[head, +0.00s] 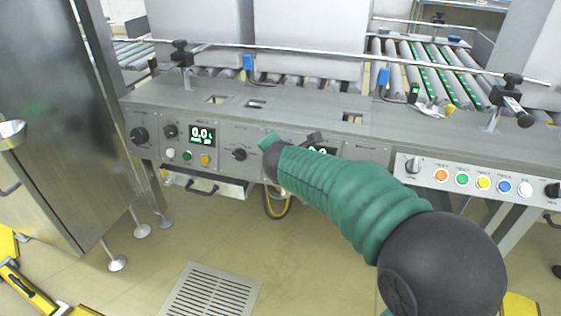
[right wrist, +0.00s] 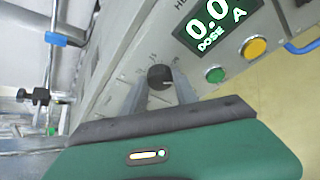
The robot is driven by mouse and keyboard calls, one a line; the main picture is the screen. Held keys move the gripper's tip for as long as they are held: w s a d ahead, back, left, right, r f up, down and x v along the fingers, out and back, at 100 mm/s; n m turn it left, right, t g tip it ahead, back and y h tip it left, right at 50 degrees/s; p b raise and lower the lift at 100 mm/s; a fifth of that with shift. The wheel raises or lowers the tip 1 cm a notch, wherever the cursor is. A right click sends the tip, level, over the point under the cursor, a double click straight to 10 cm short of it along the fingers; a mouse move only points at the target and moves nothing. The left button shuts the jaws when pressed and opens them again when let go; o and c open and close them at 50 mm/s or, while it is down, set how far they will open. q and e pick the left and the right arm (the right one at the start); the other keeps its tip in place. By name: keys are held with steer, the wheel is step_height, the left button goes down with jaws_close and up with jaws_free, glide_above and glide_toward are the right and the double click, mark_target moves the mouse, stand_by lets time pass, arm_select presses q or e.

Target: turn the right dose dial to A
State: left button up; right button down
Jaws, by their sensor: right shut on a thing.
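The right dose dial (right wrist: 160,77) is a small black knob on a grey panel in the right wrist view. My right gripper (right wrist: 160,88) is shut on it, one grey finger on each side. Printed marks surround the dial, too small to read surely. The dose display (right wrist: 215,25) beside it shows 0.0 DOSE and a letter A in green and white. In the head view my green right arm covers the dial and part of this display (head: 320,150). My left gripper is not in view.
A left panel has its own display (head: 202,135) and black knobs (head: 139,135). Coloured buttons (head: 483,183) line the panel at right. A green button (right wrist: 215,75) and a yellow button (right wrist: 255,47) sit near the held dial. A steel cabinet (head: 50,100) stands at left.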

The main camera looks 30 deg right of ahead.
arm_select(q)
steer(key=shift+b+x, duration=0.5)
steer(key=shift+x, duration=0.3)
arm_select(e)
steer(key=shift+a+f+m, duration=0.1)
steer(key=shift+f+m, duration=0.25)
steer(key=shift+m, duration=0.05)
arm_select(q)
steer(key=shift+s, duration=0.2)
